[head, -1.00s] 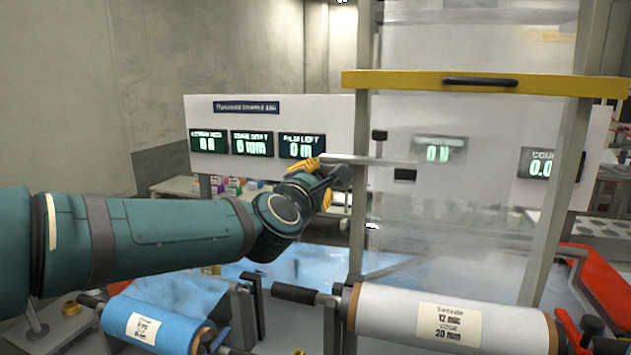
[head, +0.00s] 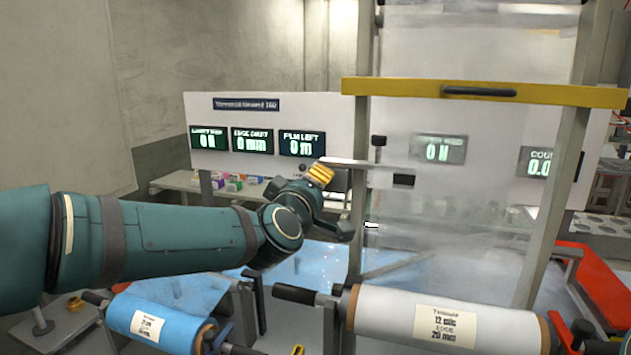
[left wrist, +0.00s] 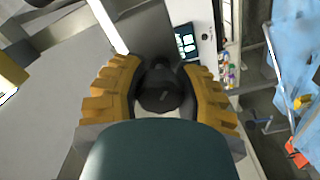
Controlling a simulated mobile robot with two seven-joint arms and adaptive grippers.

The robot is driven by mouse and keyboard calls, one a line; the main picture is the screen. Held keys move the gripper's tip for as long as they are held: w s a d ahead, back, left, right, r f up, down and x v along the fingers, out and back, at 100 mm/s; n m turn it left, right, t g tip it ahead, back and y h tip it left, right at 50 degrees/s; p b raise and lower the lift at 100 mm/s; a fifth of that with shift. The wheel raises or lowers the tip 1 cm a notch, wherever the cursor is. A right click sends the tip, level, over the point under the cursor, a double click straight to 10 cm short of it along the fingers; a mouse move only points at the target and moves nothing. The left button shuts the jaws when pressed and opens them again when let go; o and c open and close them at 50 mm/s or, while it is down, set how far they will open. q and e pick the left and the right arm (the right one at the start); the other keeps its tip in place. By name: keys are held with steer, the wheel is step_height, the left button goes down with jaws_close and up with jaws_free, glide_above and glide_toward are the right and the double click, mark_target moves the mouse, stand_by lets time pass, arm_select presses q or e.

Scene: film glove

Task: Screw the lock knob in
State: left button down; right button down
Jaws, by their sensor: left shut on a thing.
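The lock knob, a dark round knob (left wrist: 160,92), sits between the two yellow ridged fingers of my left gripper (left wrist: 162,88) in the left wrist view. The fingers press on it from both sides. In the head view my left gripper (head: 319,174) is at the left end of a thin pale horizontal bar (head: 360,163), beside the upright post of the film frame. There the knob is hidden behind the fingers, and I cannot tell how deep it sits. My right gripper is not in view.
A white panel with green displays (head: 252,142) stands behind my gripper. A yellow crossbar (head: 410,88) spans the frame above. A white film roll (head: 385,312) and a blue roll (head: 150,310) lie below. Small colored boxes (head: 235,182) sit on a back table.

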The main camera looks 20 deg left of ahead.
arm_select(q)
steer(key=m+p, duration=0.1)
steer(key=m, duration=0.3)
steer(key=shift+d+f+m+p, duration=0.1)
steer(key=shift+m+p, duration=0.25)
steer(key=shift+m, duration=0.05)
steer(key=m+p, duration=0.1)
steer(key=m, duration=0.2)
steer(key=shift+m, duration=0.3)
steer(key=m+p, duration=0.2)
steer(key=m, duration=0.2)
steer(key=shift+f+m, duration=0.1)
steer(key=shift+m, duration=0.2)
steer(key=m+p, duration=0.1)
steer(key=m, duration=0.2)
steer(key=shift+m, duration=0.3)
steer(key=m+p, duration=0.2)
steer(key=m, duration=0.2)
steer(key=m+p, duration=0.1)
steer(key=m, duration=0.3)
steer(key=m+p, duration=0.2)
steer(key=m, duration=0.2)
steer(key=shift+m, duration=0.3)
steer(key=m+p, duration=0.1)
steer(key=m, duration=0.3)
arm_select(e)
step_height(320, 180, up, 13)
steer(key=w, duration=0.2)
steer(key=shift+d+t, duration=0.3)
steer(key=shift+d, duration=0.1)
